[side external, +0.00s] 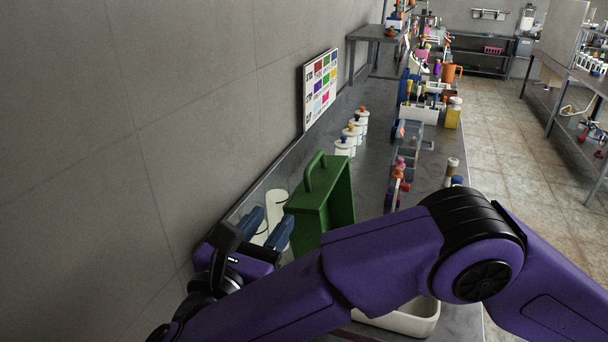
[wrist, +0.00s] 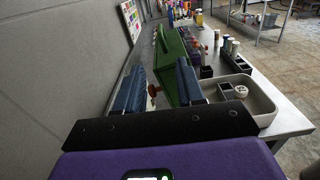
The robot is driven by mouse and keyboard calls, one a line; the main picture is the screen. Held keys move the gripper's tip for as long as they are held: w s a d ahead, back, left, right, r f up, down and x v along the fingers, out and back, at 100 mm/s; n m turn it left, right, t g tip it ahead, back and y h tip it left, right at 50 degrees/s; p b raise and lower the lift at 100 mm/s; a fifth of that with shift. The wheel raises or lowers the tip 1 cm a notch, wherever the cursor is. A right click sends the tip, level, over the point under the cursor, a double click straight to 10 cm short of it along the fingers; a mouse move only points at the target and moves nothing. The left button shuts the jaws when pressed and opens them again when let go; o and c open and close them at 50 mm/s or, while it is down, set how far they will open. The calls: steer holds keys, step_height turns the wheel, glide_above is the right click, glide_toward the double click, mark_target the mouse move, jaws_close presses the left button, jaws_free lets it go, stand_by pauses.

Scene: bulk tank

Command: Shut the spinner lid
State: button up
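A green box-like piece (side external: 322,205) with an arched handle on top stands upright on the bench, and I take it for the spinner lid, raised. It also shows in the wrist view (wrist: 171,62), just beyond the right finger. My gripper (side external: 268,219) is left of the green piece in the side view, its blue fingers apart with nothing visibly held. In the wrist view my gripper (wrist: 160,68) shows a clear gap between the fingers. The right finger overlaps the green piece there; I cannot tell whether they touch. My arm hides the lower part of the spinner in the side view.
White jars with coloured tops (side external: 352,132) stand behind the green piece near the wall. A white tray (wrist: 262,98) lies on the right of the bench. A colour chart (side external: 320,88) leans by the wall. Racks and bottles fill the bench farther back.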

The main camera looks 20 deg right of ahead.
mark_target(304, 175)
steer(key=x, duration=1.4)
steer(key=shift+w+d, duration=0.15)
steer(key=shift+w, duration=0.05)
jaws_close()
